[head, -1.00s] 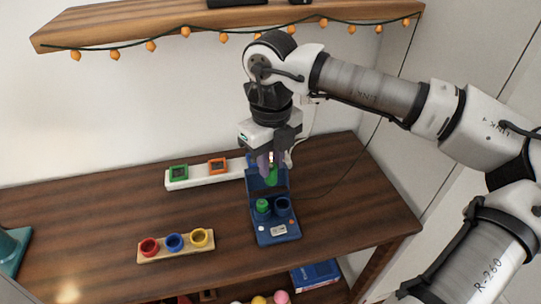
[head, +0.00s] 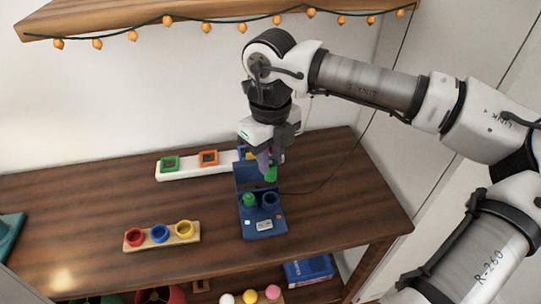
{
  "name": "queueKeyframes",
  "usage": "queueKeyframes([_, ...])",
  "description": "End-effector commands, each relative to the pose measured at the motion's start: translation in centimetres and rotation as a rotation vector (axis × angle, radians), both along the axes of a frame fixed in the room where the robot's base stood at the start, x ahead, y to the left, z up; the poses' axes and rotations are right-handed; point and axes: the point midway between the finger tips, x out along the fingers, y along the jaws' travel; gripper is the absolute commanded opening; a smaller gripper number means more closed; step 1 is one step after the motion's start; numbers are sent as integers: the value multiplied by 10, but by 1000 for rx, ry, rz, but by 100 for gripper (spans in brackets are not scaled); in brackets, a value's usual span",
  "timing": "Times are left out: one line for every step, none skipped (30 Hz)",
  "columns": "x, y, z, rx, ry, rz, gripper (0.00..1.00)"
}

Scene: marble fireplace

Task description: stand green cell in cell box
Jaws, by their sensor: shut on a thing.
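The blue cell box (head: 263,225) stands on the wooden table with its lid (head: 246,175) raised at the back. A green cell (head: 249,200) stands in its left socket. The right socket (head: 269,200) looks empty and dark. My gripper (head: 267,164) points down and is shut on another green cell (head: 271,174). It holds this cell above the box, in front of the lid and roughly in line with the right socket. The exact height is hard to tell.
A white strip with green (head: 170,163) and orange (head: 208,158) square frames lies behind left; its right end is partly hidden by my gripper. A wooden block (head: 163,238) with red, blue and yellow rings lies front left. A thin cable (head: 318,188) runs right.

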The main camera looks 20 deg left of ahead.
Motion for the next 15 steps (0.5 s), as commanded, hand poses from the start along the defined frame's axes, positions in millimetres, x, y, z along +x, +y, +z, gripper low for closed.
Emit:
queueKeyframes([0,0,-1,0,0,-1,0])
queueKeyframes([0,0,-1,0,0,-1,0])
queueKeyframes([0,0,-2,0,0,-1,0])
queueKeyframes([0,0,-2,0,0,-1,0])
queueKeyframes([0,0,-5,0,1,-1,0])
queueKeyframes([0,0,-8,0,1,-1,0])
queueKeyframes([0,0,-10,0,1,-1,0])
queueKeyframes([0,0,-13,0,1,-1,0])
queueKeyframes([0,0,-16,0,1,-1,0])
queueKeyframes([0,0,-19,0,1,-1,0])
queueKeyframes([0,0,-22,0,0,-1,0])
queueKeyframes([0,0,-27,0,0,-1,0])
queueKeyframes([0,0,-30,0,0,-1,0])
queueKeyframes([0,0,-33,0,0,-1,0])
queueKeyframes([0,0,-37,0,0,-1,0])
